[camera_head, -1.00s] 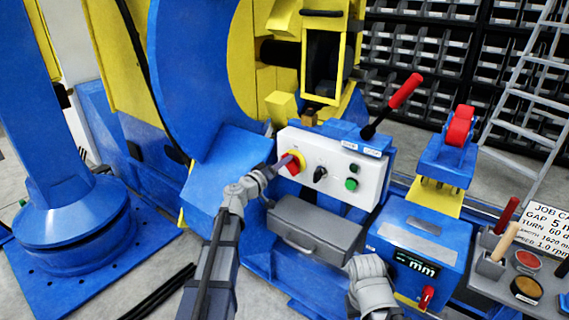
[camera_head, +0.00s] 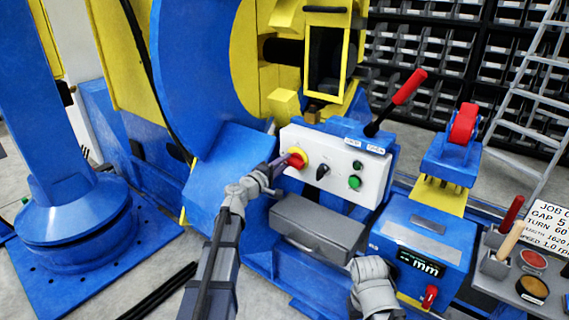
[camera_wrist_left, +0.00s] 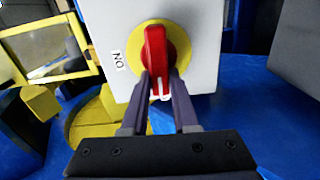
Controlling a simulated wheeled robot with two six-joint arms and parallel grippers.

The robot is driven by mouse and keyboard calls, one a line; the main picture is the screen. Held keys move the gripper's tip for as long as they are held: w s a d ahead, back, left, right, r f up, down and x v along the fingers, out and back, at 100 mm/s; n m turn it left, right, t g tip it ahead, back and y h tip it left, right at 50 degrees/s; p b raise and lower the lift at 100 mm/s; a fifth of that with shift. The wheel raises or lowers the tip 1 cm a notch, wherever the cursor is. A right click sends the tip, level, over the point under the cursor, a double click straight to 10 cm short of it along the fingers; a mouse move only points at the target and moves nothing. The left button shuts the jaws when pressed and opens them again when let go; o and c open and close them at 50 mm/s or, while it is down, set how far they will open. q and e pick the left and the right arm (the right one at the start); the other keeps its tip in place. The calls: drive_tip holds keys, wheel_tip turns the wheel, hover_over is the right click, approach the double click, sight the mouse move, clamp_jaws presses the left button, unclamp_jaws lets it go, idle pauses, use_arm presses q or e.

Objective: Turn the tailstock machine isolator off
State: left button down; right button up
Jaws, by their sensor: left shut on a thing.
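The isolator is a red rotary handle (camera_head: 296,160) on a yellow disc, at the left end of the white control panel (camera_head: 335,184). In the left wrist view the red handle (camera_wrist_left: 156,50) stands upright in the picture, with a white mark at its lower end. An ON label (camera_wrist_left: 118,61) is beside the yellow disc, to the left. My left gripper (camera_head: 286,161) is at the handle, with its fingers (camera_wrist_left: 160,88) closed on both sides of the handle's lower end. A grey part of my right arm shows at the bottom, but its fingers do not show.
The panel also carries a black selector (camera_head: 322,172) and a green button (camera_head: 354,182). A red-gripped lever (camera_head: 409,87) rises behind it. A grey drawer box (camera_head: 317,225) sits below, and a blue unit with a display (camera_head: 418,264) stands to the right.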

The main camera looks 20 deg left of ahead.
use_arm(q)
drive_tip(key=shift+f+n, duration=0.1)
drive_tip(key=shift+n, duration=0.2)
idle(0.4)
drive_tip(key=c, duration=0.7)
unclamp_jaws()
drive_tip(key=v, duration=0.8)
